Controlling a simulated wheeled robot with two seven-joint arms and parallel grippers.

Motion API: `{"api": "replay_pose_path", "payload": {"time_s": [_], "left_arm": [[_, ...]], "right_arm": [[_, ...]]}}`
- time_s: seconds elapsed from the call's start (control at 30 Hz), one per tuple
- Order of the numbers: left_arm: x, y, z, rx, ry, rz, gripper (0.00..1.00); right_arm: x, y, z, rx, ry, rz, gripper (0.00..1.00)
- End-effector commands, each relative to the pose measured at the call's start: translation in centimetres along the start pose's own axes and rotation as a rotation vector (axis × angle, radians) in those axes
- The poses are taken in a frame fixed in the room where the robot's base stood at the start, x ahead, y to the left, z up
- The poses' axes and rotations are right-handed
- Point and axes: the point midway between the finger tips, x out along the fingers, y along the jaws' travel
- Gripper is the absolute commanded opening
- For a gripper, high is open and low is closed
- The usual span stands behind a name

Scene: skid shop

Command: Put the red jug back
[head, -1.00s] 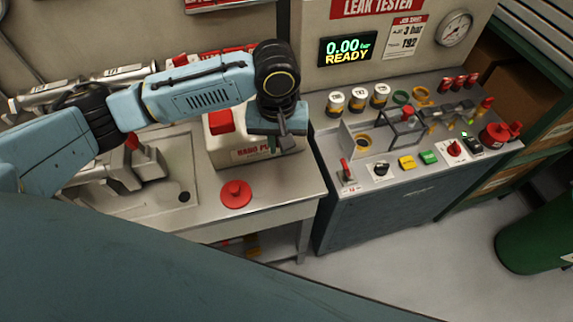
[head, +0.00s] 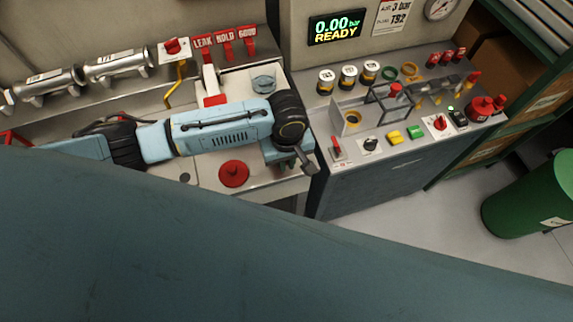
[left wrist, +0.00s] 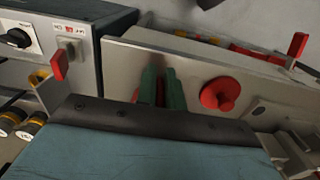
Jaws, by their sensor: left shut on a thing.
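My left gripper (head: 284,158) is low over the front right of the left bench, beside a red disc with a raised knob (head: 234,174). In the left wrist view its two green fingers (left wrist: 160,88) are close together, left of the same red disc (left wrist: 220,93). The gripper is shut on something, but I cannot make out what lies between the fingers. A squat red vessel (head: 483,107) stands at the right end of the tester bench; it may be the red jug, but I cannot be sure. My right gripper is not in view.
The tester bench (head: 395,162) to the right carries buttons, knobs and a small clear guard (head: 390,102). Red levers (head: 228,42) and silver cylinders (head: 118,63) line the back of the left bench. A green drum (head: 535,195) stands on the floor at right.

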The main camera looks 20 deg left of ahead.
Motion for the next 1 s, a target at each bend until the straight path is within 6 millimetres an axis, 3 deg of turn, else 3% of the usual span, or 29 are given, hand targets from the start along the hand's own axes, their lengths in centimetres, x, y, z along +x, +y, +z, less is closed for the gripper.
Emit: {"api": "replay_pose_path", "payload": {"time_s": [0.2,0.6,0.63,0.8,1.0], "left_arm": [[2.6,0.0,0.0,0.002,0.0,-0.001,0.0],[3.0,0.0,0.1,0.001,-0.001,-0.001,0.0],[3.0,0.0,0.1,0.001,-0.001,-0.001,0.11],[3.0,0.0,0.0,0.001,0.0,-0.001,0.32],[3.0,0.0,0.0,0.001,0.0,-0.001,0.32]], "right_arm": [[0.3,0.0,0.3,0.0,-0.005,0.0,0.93],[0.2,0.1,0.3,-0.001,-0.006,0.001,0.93],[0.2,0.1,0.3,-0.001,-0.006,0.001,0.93],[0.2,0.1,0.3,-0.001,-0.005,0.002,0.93],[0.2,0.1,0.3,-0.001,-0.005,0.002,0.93]]}}
